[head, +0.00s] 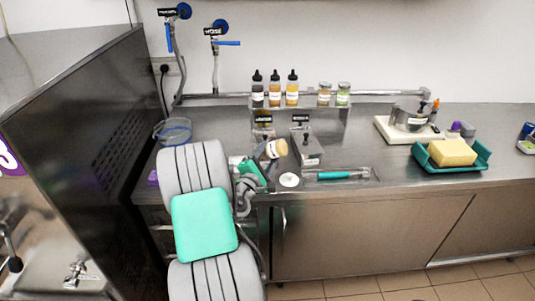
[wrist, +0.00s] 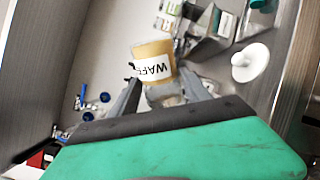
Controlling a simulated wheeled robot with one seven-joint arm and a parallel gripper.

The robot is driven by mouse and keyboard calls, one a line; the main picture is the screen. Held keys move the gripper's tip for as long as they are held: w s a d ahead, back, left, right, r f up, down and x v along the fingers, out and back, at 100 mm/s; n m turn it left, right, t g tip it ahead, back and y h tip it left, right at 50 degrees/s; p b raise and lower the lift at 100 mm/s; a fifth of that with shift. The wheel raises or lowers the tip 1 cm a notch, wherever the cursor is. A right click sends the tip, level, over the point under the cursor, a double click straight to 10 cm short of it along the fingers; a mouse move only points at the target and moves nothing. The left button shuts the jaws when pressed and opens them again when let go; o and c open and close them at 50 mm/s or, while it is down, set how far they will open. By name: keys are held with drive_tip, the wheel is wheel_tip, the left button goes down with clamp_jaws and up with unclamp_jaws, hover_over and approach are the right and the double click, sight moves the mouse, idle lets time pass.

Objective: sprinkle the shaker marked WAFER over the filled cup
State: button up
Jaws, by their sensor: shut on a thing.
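The shaker marked WAFER (wrist: 152,66) is between my gripper's fingers (wrist: 170,95) in the wrist view, a tan jar with a white label. In the head view the shaker (head: 272,149) is tilted, its tan end up and to the right. My gripper (head: 256,163) is shut on it, over the counter's front left part. A small round white thing (head: 289,180) lies on the counter just below and right of the shaker; it shows in the wrist view (wrist: 250,62) as a disc with a raised middle. I cannot tell whether it is the filled cup.
Metal containers (head: 307,147) with black tags stand behind the shaker. A tray with a teal-handled tool (head: 343,174) lies to the right. Several bottles and jars stand on a rear shelf (head: 305,101). A teal tray (head: 483,162) holds a yellow sponge. A glass bowl (head: 173,131) stands left.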

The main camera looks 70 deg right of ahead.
drive_tip(key=shift+a, duration=0.1)
drive_tip(key=shift+r, duration=0.15)
drive_tip(key=shift+r+p, duration=0.8)
wheel_tip(320, 180, down, 2)
drive_tip(key=shift+f+b, duration=0.1)
drive_tip(key=shift+b, duration=0.9)
wheel_tip(320, 180, up, 2)
drive_tip(key=shift+r+p, duration=0.1)
drive_tip(key=shift+p, duration=0.8)
wheel_tip(320, 180, down, 2)
drive_tip(key=shift+f+b, duration=0.1)
drive_tip(key=shift+b, duration=0.8)
